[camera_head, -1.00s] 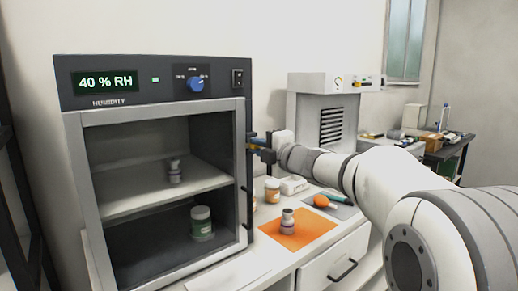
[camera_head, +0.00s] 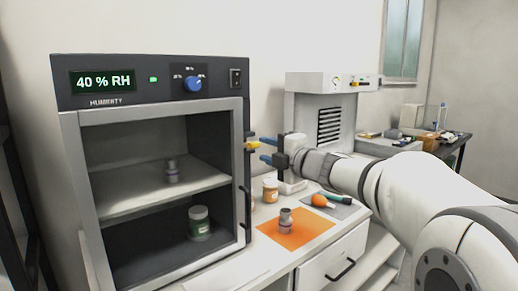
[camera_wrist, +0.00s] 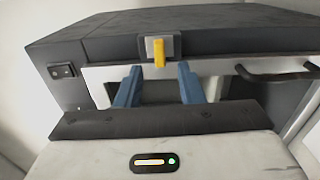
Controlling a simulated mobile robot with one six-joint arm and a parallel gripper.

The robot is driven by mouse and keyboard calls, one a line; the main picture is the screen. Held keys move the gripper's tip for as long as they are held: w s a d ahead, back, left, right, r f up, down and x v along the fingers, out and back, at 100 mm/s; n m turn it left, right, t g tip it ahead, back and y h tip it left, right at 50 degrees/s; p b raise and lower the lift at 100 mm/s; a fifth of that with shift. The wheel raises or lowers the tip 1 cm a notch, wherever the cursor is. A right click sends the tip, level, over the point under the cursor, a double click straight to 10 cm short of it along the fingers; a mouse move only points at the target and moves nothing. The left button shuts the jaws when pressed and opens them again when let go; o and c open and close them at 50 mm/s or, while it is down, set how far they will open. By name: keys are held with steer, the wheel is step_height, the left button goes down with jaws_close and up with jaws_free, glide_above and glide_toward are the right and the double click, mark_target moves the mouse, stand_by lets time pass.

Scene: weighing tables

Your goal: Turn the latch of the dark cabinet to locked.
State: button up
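The dark cabinet (camera_head: 150,80) with a humidity display stands at left in the head view. Its yellow latch lever (camera_head: 252,145) is on the right side of the door frame. In the wrist view the yellow lever (camera_wrist: 159,52) sits on a small grey plate and points down toward my gripper. My gripper (camera_head: 262,150) is just right of the latch, apart from it. In the wrist view my gripper (camera_wrist: 159,76) shows two blue fingers spread on either side below the lever, with nothing between them. The cabinet door looks closed.
A dark door handle (camera_wrist: 278,73) is right of the latch in the wrist view. Below my gripper, an orange-labelled jar (camera_head: 270,190) and a small bottle (camera_head: 285,220) on an orange mat (camera_head: 312,234) stand on the counter. A grey-white instrument (camera_head: 330,85) stands behind.

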steer(key=v, duration=0.3)
steer(key=s+d+f+m+g+h+p, duration=0.1)
steer(key=s+d+f+m+h+p, duration=0.2)
steer(key=s+d+m+h, duration=0.45)
steer(key=s+d+f+m+g+h+p, duration=0.2)
steer(key=d+f+m+h+p, duration=0.25)
steer(key=m, duration=0.65)
steer(key=s+a+f+m+g+p, duration=0.1)
steer(key=s+a+f+m+g, duration=0.1)
steer(key=s, duration=0.8)
steer(key=s+a+f+m+g+y+p, duration=0.1)
steer(key=s+f+m+g, duration=0.4)
steer(key=s, duration=0.5)
step_height(320, 180, down, 3)
steer(key=shift+s+a+g+p, duration=0.25)
steer(key=shift+a+g+p, duration=0.35)
steer(key=shift+a+g, duration=0.4)
